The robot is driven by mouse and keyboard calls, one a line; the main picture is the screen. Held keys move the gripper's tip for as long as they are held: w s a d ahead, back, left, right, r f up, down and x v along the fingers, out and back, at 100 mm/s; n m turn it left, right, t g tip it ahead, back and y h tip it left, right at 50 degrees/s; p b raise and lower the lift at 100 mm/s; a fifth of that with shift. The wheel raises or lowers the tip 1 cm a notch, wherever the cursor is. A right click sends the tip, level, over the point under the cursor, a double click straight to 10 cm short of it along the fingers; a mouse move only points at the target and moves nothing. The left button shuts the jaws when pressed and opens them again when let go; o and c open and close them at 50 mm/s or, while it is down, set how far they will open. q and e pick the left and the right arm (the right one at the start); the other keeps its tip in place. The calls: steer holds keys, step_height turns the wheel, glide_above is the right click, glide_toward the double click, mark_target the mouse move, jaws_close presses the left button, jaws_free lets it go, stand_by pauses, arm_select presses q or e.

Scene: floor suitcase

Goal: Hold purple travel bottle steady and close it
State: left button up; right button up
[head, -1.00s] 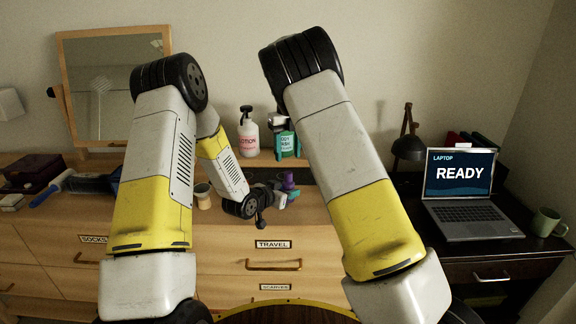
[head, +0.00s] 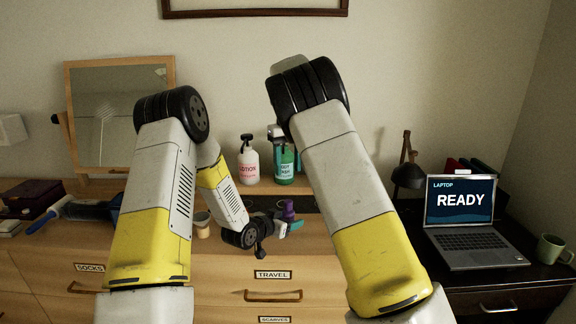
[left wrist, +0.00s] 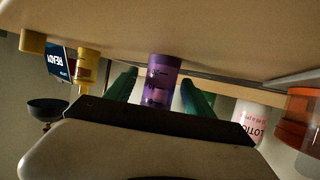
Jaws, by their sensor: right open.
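The purple travel bottle (head: 287,208) stands on the dresser top, just beyond my left gripper (head: 284,225). In the left wrist view the bottle (left wrist: 159,84) lies between the two green fingers of my left gripper (left wrist: 160,90), with a narrow gap visible on each side. That gripper looks open around it. The bottle's end nearer the gripper body is hidden there, and I cannot make out its cap state. My right gripper (head: 284,143) is open, high in front of the green body wash bottle (head: 285,168), partly hidden by my right arm.
A white lotion pump bottle (head: 249,161) stands left of the body wash. A small tan cup (head: 201,226) is left of my left gripper. The dresser's front edge is near.

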arm_select(q)
steer(key=v, duration=0.8)
